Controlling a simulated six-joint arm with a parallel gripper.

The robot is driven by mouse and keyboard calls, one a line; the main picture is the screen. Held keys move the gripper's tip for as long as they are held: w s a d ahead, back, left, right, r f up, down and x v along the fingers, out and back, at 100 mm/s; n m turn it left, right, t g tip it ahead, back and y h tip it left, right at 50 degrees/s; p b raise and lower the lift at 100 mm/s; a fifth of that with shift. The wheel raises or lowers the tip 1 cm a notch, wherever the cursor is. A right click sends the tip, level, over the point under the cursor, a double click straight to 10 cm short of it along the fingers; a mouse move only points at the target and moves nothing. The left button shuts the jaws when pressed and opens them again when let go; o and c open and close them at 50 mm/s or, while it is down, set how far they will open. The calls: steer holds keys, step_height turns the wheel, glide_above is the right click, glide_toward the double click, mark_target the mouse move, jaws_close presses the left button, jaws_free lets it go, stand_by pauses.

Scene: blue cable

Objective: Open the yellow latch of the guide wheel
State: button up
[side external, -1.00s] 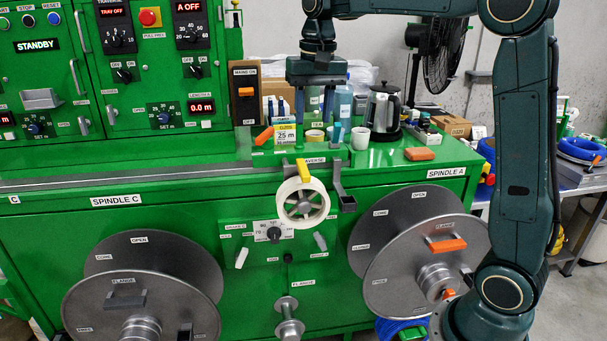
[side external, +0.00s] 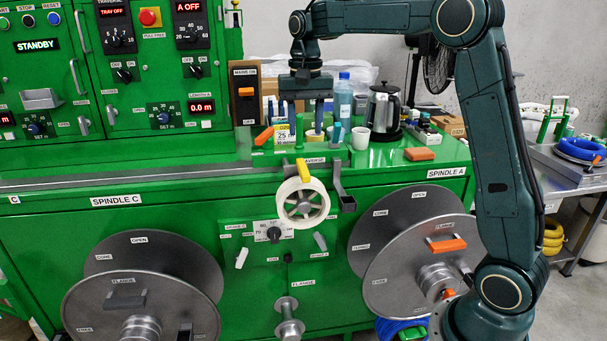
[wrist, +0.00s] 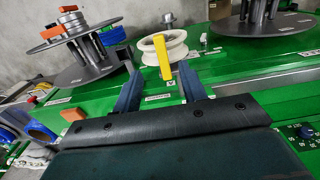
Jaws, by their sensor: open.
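The guide wheel (side external: 302,204) is a cream-white spoked wheel on the front of the green machine, below the bench edge. Its yellow latch (side external: 303,171) is a short bar over the top of the wheel. In the wrist view the yellow latch (wrist: 162,57) stands in front of the wheel (wrist: 174,46), seen between my fingers but farther off. My gripper (side external: 307,130) is open and empty, fingers pointing down, above and behind the latch over the bench top. Its two dark blue fingers (wrist: 160,84) are spread apart in the wrist view.
A grey bracket (side external: 343,194) sits right of the wheel. A kettle (side external: 383,108), white cup (side external: 361,138), blue bottle (side external: 343,100) and orange block (side external: 419,154) stand on the bench. Spindle A's reel (side external: 425,262) is at right. Space in front of the wheel is clear.

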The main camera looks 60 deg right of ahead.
mark_target(305, 173)
step_height(305, 173, down, 11)
steer(key=shift+f, duration=0.2)
stand_by(0.4)
jaws_close()
